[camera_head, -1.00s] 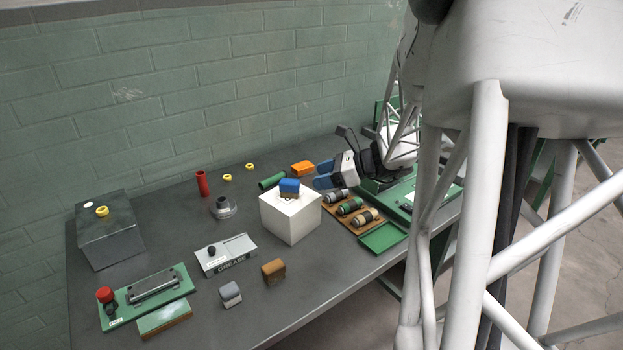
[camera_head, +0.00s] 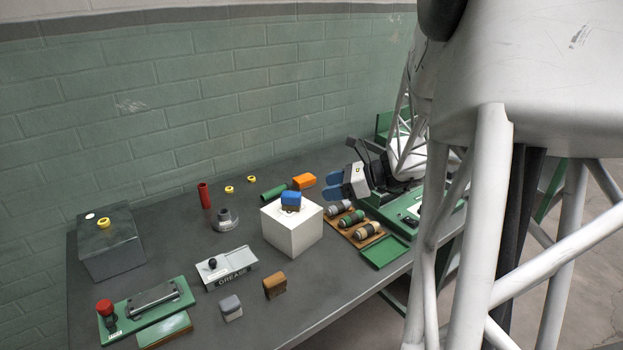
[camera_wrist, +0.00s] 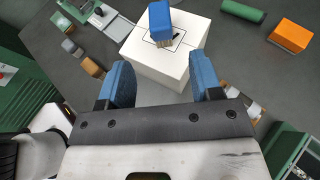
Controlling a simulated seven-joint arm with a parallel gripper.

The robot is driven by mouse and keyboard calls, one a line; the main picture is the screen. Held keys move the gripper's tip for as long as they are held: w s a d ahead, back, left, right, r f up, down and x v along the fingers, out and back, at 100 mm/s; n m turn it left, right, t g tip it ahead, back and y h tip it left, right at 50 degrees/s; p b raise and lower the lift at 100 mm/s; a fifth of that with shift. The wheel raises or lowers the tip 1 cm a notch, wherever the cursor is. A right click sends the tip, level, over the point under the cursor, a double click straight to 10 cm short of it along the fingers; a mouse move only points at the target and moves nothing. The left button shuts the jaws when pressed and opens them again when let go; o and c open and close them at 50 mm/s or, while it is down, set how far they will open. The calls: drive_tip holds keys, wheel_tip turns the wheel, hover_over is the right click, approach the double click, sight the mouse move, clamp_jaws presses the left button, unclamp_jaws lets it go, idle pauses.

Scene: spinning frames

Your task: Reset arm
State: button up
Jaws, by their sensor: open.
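My gripper (camera_head: 348,183) is open and empty, its blue fingers to the right of the white cube in the head view. In the wrist view my gripper (camera_wrist: 165,85) has its two blue fingers wide apart, with nothing between them. A blue block (camera_head: 291,198) sits on top of the white cube (camera_head: 292,240). In the wrist view the blue block (camera_wrist: 159,20) and the white cube (camera_wrist: 140,55) lie beyond the fingertips.
A wooden tray (camera_head: 374,238) with several rollers lies close below my gripper. An orange block (camera_head: 304,180) and a green cylinder (camera_head: 273,194) lie behind the cube. A grease box (camera_head: 226,270), grey block (camera_head: 231,308) and brown block (camera_head: 274,285) stand left and in front.

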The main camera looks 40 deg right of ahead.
drive_tip(key=s+a+r+n+g+h, duration=0.1)
drive_tip(key=s+a+r+n+g, duration=0.15)
drive_tip(key=a+n, duration=0.5)
drive_tip(key=s+a+r+n+g, duration=0.1)
drive_tip(key=s+a+n+g, duration=0.25)
drive_tip(key=a, duration=0.75)
drive_tip(key=s+a+r+n+g+h, duration=0.1)
drive_tip(key=s+a+r+n+h, duration=0.1)
drive_tip(key=s+a+n+h, duration=0.6)
drive_tip(key=s+a+n, duration=0.3)
drive_tip(key=s+n, duration=0.3)
drive_tip(key=n, duration=0.1)
drive_tip(key=shift+s+r+n+h, duration=0.3)
drive_tip(key=shift+r+n+h, duration=0.05)
drive_tip(key=shift+n+h, duration=0.05)
